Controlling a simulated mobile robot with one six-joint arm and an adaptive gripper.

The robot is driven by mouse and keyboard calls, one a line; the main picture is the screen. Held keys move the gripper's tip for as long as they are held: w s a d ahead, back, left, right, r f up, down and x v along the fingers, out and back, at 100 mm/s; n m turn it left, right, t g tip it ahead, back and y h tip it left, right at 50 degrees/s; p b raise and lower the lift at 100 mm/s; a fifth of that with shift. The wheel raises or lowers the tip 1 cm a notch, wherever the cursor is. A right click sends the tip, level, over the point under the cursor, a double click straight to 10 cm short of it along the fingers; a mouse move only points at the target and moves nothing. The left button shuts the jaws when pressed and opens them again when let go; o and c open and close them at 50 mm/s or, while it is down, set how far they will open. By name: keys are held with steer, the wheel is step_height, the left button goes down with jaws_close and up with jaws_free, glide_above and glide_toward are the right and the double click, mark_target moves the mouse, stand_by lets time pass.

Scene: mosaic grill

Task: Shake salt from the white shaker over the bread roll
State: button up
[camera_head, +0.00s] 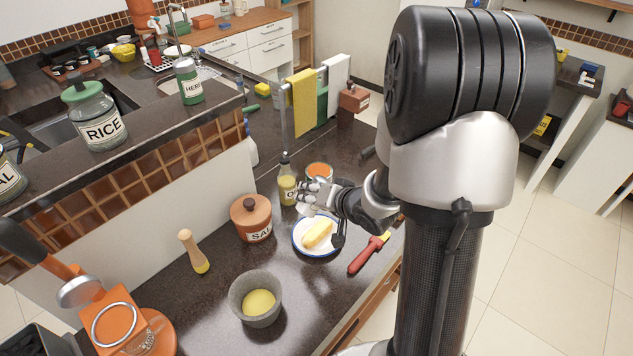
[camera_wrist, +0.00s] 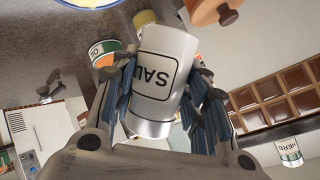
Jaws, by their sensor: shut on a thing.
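The bread roll (camera_head: 318,234) lies on a white plate (camera_head: 300,243) with a blue rim on the dark counter. My gripper (camera_head: 314,198) is just behind and above the plate. In the wrist view my gripper (camera_wrist: 165,95) is shut on the white shaker (camera_wrist: 168,65), with fingers on both sides of it. The shaker's dark-framed label appears upside down in that view. In the head view the shaker is mostly hidden by my fingers, and its tilt is hard to tell. The plate's edge (camera_wrist: 92,3) shows at the top of the wrist view.
An oil bottle (camera_head: 287,190) and an open can (camera_head: 319,170) stand close behind my gripper. A brown salt pot (camera_head: 251,219) stands left of the plate, a grey bowl (camera_head: 257,300) in front. A red-handled brush (camera_head: 366,257) and a dark fork (camera_head: 340,234) lie to the right.

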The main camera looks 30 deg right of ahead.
steer(key=a+f+m+y, duration=0.1)
steer(key=f, duration=0.2)
steer(key=a+f+m+y+b, duration=0.1)
steer(key=f, duration=0.2)
steer(key=s+a+f+g+y, duration=0.1)
steer(key=f, duration=0.2)
steer(key=shift+a+f+m+y, duration=0.3)
steer(key=shift+m, duration=0.1)
steer(key=shift+w+r+p, duration=0.1)
steer(key=shift+r+p, duration=0.4)
steer(key=shift+p, duration=0.15)
steer(key=r+m+y+p, duration=0.1)
steer(key=y+p, duration=0.1)
steer(key=p, duration=0.4)
steer(key=shift+r+m, duration=0.2)
steer(key=shift+m, duration=0.2)
steer(key=r+m+y+p, duration=0.1)
steer(key=y+p, duration=0.1)
steer(key=shift+p, duration=0.4)
steer(key=shift+r+m+y+p, duration=0.35)
steer(key=shift+m+y, duration=0.55)
steer(key=shift+m, duration=0.1)
steer(key=shift+d, duration=0.1)
